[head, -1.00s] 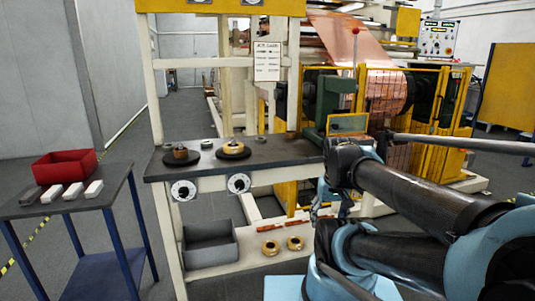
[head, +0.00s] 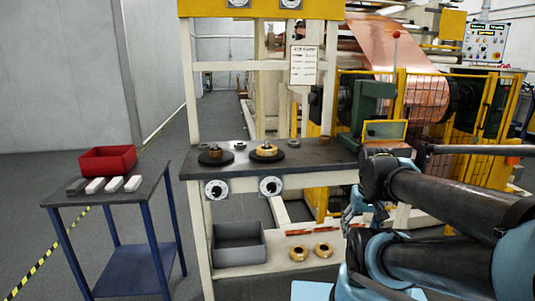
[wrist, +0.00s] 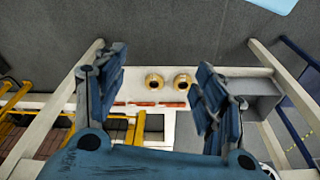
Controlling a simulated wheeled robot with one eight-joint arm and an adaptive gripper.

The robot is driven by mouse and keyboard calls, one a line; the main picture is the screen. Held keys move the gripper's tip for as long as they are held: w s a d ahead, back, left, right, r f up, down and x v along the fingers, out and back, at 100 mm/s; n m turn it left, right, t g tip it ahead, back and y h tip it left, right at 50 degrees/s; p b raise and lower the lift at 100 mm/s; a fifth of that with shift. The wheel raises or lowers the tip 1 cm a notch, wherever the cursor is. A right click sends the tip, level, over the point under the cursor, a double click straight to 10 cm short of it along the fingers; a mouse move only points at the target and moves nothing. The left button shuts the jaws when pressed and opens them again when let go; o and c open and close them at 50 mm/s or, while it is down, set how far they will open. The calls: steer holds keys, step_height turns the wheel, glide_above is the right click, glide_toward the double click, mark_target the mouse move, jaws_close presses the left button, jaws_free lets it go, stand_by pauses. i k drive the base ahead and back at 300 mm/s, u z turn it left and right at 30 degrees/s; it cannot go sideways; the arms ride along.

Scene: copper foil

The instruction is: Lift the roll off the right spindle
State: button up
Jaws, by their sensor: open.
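The roll (head: 267,150), a copper-gold ring, sits around the right spindle on a black round plate (head: 269,158) on the dark bench top. The left spindle (head: 215,152) stands on a similar black plate and carries a smaller brown piece. My gripper (head: 353,207) is right of and below the roll, near the bench's right end, apart from it. In the wrist view my gripper (wrist: 158,82) has its two blue fingers spread wide with nothing held between them. The spindles cannot be made out in the wrist view.
The low shelf holds a grey bin (head: 238,255) and two gold rolls (head: 310,251), which also show in the wrist view (wrist: 168,81). A blue-legged table (head: 80,200) at left carries a red tray (head: 107,168) and several bars. A yellow fence (head: 440,150) stands at right.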

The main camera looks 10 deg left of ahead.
mark_target(260, 150)
steer(key=u, duration=1.5)
steer(key=k, duration=1.2)
steer(key=z, duration=0.9)
steer(key=i, duration=1)
